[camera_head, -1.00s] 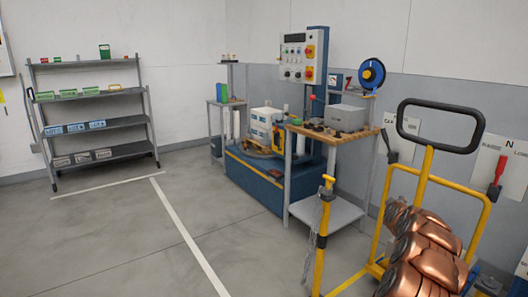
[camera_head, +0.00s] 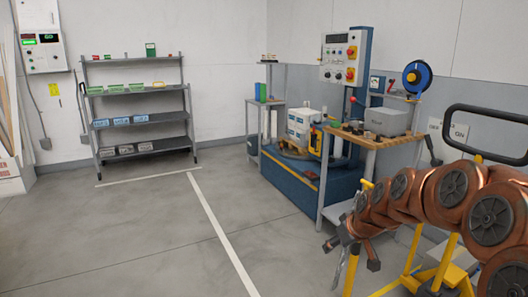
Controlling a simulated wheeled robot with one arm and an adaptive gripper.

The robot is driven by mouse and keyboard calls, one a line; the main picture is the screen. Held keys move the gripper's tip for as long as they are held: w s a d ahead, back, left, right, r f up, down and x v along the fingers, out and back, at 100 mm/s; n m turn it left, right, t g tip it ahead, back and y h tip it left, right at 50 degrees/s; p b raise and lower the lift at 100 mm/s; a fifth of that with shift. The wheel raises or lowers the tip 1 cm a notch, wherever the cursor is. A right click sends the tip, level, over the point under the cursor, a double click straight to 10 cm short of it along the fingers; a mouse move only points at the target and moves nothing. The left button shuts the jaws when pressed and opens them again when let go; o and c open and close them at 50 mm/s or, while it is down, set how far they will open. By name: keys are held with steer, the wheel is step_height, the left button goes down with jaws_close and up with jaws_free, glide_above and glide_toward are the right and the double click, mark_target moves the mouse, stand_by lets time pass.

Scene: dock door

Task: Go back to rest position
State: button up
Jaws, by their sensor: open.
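My gripper (camera_head: 352,257) is at the end of my copper-coloured arm (camera_head: 425,195), which reaches in from the right edge. Its dark fingers are spread apart with nothing seen between them. It hangs in front of the workbench (camera_head: 370,139) and near a yellow post (camera_head: 351,272). The arm hides part of the yellow trolley (camera_head: 446,262) with a black handle (camera_head: 450,120).
A grey shelf rack (camera_head: 145,146) with small bins stands at the back left. A blue machine (camera_head: 300,187) with a control panel (camera_head: 341,57) stands behind the bench. A wall cabinet (camera_head: 40,38) is at far left. The floor (camera_head: 130,240) at left and centre is clear.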

steer(key=s+a+f+m+g+h, duration=0.15)
steer(key=s+g, duration=0.35)
steer(key=s, duration=1.6)
steer(key=s+a+m+g+h, duration=0.1)
steer(key=s+m+g, duration=0.25)
steer(key=s, duration=1.85)
steer(key=s+p+v, duration=0.2)
steer(key=p+v, duration=0.7)
steer(key=s+p+v, duration=0.1)
steer(key=p+v, duration=0.9)
steer(key=shift+d+r+n, duration=0.25)
steer(key=shift+r+n, duration=0.05)
steer(key=shift+r, duration=0.2)
steer(key=shift+t, duration=0.25)
steer(key=shift+c, duration=0.3)
